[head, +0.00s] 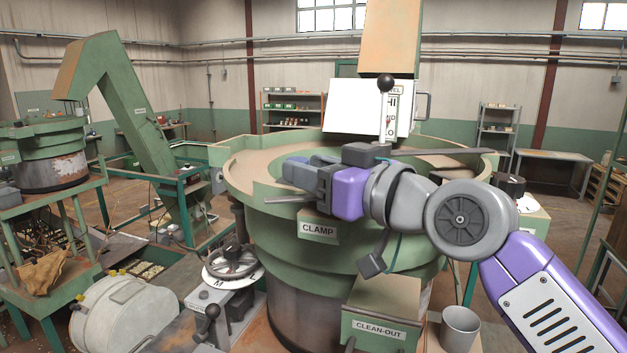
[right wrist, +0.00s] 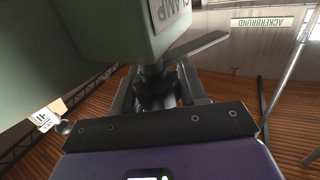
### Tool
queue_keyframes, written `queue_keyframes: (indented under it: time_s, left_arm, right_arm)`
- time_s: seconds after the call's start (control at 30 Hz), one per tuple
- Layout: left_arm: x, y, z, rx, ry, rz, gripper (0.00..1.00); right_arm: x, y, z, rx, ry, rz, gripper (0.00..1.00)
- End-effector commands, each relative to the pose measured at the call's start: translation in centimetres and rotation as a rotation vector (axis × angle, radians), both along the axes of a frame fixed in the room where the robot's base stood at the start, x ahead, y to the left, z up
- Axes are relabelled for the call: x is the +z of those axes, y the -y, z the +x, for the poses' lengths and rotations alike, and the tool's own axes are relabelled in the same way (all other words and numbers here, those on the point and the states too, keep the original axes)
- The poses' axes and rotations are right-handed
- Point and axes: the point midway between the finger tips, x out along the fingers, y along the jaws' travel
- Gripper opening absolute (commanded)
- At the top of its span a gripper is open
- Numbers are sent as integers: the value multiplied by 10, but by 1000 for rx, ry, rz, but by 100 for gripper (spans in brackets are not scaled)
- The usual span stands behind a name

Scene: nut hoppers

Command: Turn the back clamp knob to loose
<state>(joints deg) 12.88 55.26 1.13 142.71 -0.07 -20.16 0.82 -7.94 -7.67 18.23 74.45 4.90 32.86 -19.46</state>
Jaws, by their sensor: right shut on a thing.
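A green block labelled CLAMP (head: 318,231) sits on the side of the green bowl (head: 240,165); it also fills the upper left of the right wrist view (right wrist: 110,30). Below the block in that view is a dark clamp knob (right wrist: 155,92) with a flat lever bar (right wrist: 197,50) slanting up to the right. My right gripper (head: 305,178) is at the bowl's rim just above the label. In the right wrist view its fingers (right wrist: 160,95) are on both sides of the knob, shut on it. The fingers hide part of the knob. My left gripper is not in view.
A handwheel over a dial (head: 232,264) stands left of the bowl. A CLEAN-OUT box (head: 380,318) and a grey cup (head: 460,328) are in front. A black-ball lever (head: 386,84) rises by a white panel behind. A white drum (head: 125,312) lies at lower left.

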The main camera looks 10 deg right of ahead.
Motion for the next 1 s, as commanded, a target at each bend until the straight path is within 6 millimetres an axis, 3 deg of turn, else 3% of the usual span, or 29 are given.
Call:
queue_keyframes:
  time_s: [0.4, 0.43, 0.57, 0.87, 1.0]
  left_arm:
    - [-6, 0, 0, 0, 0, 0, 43]
    - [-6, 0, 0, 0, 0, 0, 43]
    - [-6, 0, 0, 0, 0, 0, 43]
    - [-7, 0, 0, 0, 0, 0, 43]
    - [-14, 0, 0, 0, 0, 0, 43]
  right_arm:
    - [2, -1, -1, 34, 8, -2, 0]
    - [2, -1, -1, 34, 8, -2, 45]
    - [1, -1, -1, 34, 7, -3, 63]
    - [1, 0, -3, 33, 7, -2, 63]
    - [0, 9, -17, 32, 9, -1, 63]
